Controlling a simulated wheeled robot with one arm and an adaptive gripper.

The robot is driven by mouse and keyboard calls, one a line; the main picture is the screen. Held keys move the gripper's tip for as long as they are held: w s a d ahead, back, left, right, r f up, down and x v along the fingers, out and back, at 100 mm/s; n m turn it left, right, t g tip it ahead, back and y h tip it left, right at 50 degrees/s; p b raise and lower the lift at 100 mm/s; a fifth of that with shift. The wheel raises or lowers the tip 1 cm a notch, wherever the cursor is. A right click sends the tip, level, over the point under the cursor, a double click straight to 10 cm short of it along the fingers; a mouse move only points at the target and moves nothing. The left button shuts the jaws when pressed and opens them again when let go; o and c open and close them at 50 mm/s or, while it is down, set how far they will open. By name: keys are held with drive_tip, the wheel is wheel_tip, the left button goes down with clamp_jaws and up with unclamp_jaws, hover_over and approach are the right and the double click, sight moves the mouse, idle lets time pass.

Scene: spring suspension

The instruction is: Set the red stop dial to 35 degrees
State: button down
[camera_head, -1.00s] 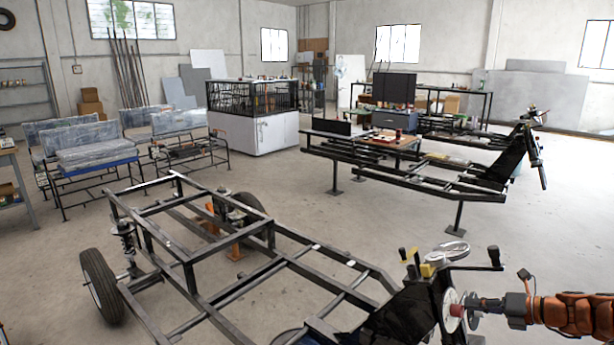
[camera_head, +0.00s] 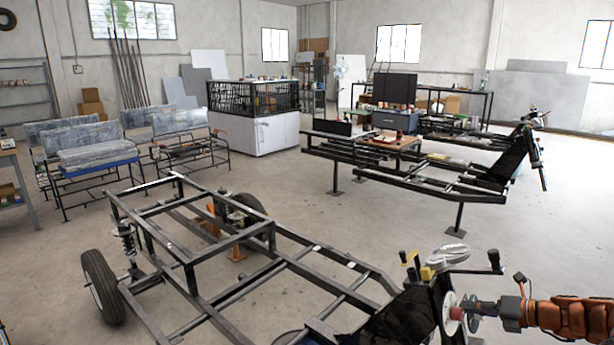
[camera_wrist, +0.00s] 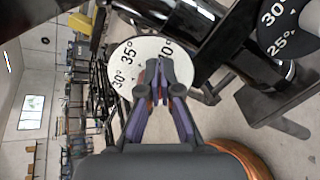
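The red stop dial's knob (camera_head: 457,313) sits at the middle of a white round scale plate (camera_head: 449,301) on the near frame, at the lower right of the head view. In the head view my gripper (camera_head: 468,312) meets the red knob from the right. The fingers look shut on the knob, but they hide it and any pointer in the wrist view.
A dark dial (camera_wrist: 290,30) with 30 and 25 is at the wrist view's upper right. A black handle (camera_head: 494,260) and yellow part (camera_head: 428,272) stand above the scale plate. The near chassis (camera_head: 235,240) fills the left foreground; open floor (camera_head: 300,200) lies beyond.

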drive_tip(key=shift+a+r+p, duration=0.45)
drive_tip(key=shift+r+p, duration=0.3)
drive_tip(key=shift+p, duration=2.75)
drive_tip(key=shift+s+a+r+p, duration=0.2)
drive_tip(key=shift+a+r+p, duration=0.05)
drive_tip(key=shift+p, duration=0.95)
drive_tip(key=shift+a+p, duration=0.15)
drive_tip(key=shift+p, duration=0.2)
drive_tip(key=shift+r, duration=0.1)
drive_tip(key=shift+w+r+p, duration=0.15)
drive_tip(key=shift+r+p, duration=0.05)
drive_tip(key=shift+p, duration=0.3)
drive_tip(key=shift+d, duration=0.2)
